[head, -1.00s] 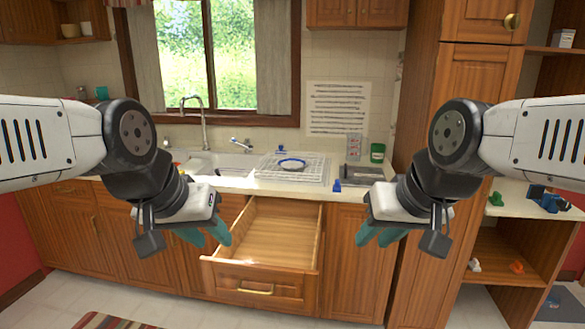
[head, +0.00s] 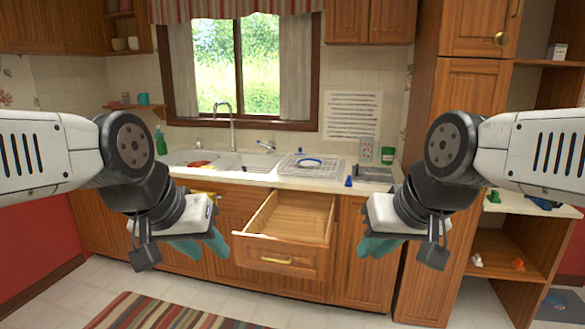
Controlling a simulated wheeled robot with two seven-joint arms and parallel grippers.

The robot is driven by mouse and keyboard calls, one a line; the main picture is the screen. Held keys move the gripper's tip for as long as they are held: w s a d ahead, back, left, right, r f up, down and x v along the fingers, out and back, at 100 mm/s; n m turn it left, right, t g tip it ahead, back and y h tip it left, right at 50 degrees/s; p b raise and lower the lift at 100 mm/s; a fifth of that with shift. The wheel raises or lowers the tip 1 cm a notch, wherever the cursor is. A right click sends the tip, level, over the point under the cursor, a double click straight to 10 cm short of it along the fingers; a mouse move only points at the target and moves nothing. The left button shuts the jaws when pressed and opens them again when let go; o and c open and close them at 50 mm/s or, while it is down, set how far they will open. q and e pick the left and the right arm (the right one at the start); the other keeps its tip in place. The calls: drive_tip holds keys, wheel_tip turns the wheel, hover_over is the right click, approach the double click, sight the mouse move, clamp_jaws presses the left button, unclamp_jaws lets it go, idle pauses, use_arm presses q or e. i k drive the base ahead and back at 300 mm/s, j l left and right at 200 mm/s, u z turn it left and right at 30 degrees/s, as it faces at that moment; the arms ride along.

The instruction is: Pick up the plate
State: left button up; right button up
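The plate (head: 309,162), which has a blue rim, rests on a wire dish rack (head: 293,172) on the counter, to the right of the sink. My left gripper (head: 201,246), with teal fingers, hangs in front of the lower cabinets, left of the open drawer. My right gripper (head: 376,246) hangs to the right of the drawer. Both grippers appear open and empty, and both are well short of the plate and lower than it in the picture. The lower part of the plate is hard to make out against the rack.
An open, empty drawer (head: 290,222) juts out below the rack. The sink (head: 243,163) and faucet (head: 232,125) are left of the rack. A green can (head: 388,155) and a small blue object (head: 348,182) are to its right. A striped rug (head: 165,312) lies on the floor.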

sight(306, 163)
drive_tip(key=i+l+u, duration=0.15)
drive_tip(key=u, duration=1.65)
drive_tip(key=i+l+u, duration=0.1)
drive_tip(key=l, duration=2.1)
drive_tip(key=i+l+u, duration=0.1)
drive_tip(key=l, duration=2.15)
